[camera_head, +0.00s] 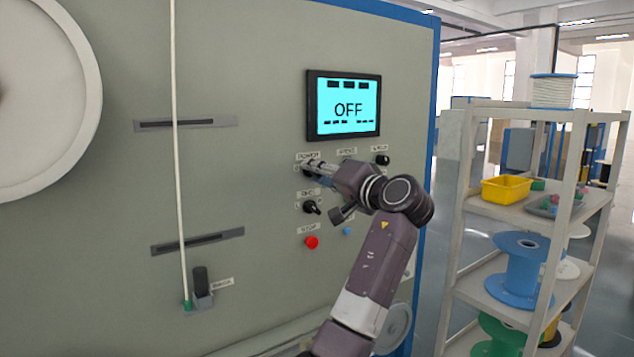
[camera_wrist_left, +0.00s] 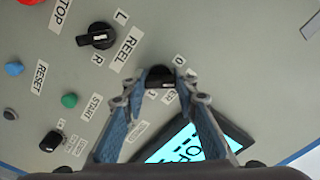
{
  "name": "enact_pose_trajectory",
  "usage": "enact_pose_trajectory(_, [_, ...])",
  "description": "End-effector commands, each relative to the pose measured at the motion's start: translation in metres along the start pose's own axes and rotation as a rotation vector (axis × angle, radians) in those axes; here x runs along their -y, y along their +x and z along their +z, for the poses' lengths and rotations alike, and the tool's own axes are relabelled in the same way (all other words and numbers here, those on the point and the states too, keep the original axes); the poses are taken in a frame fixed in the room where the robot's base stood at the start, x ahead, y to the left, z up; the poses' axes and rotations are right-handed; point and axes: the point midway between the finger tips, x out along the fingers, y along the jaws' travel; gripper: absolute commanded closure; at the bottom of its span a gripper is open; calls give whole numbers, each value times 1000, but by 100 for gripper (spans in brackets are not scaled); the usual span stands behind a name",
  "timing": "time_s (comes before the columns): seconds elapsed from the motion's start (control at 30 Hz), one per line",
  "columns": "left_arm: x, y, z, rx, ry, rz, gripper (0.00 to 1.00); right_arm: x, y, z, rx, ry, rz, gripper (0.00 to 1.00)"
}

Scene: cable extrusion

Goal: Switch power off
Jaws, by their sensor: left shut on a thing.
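The power knob (camera_wrist_left: 160,76) is a black rotary switch with 0 and 1 labels beside it in the left wrist view. My left gripper (camera_wrist_left: 160,90) is shut on it, with one blue-padded finger on each side. In the head view my left gripper (camera_head: 315,170) reaches the panel just under the POWER label and largely hides the knob. The display (camera_head: 348,107) above reads OFF in black on cyan. Part of the display (camera_wrist_left: 190,146) also shows behind the fingers in the left wrist view. My right gripper is not in view.
Below the power knob are the reel knob (camera_head: 312,207) and the red stop button (camera_head: 312,242). A blue reset button (camera_head: 347,231) and a black knob (camera_head: 382,159) lie to the right. A shelf (camera_head: 478,206) with spools and a yellow bin (camera_head: 506,189) stands farther right.

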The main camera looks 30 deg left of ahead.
Motion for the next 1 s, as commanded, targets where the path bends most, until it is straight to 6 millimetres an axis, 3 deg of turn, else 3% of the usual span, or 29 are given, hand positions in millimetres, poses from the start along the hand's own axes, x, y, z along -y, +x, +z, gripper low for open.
enact_pose_trajectory(0.77, [-2, 0, 1, 4, -104, 4, 97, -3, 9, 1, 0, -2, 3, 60])
enact_pose_trajectory(0.8, [-2, 0, 1, 4, -104, 4, 71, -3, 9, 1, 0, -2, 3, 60])
enact_pose_trajectory(0.93, [-2, 0, 1, 3, -104, 3, 56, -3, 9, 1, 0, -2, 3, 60])
enact_pose_trajectory(1.0, [-2, 0, 1, 2, -104, 2, 55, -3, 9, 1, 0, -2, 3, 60])
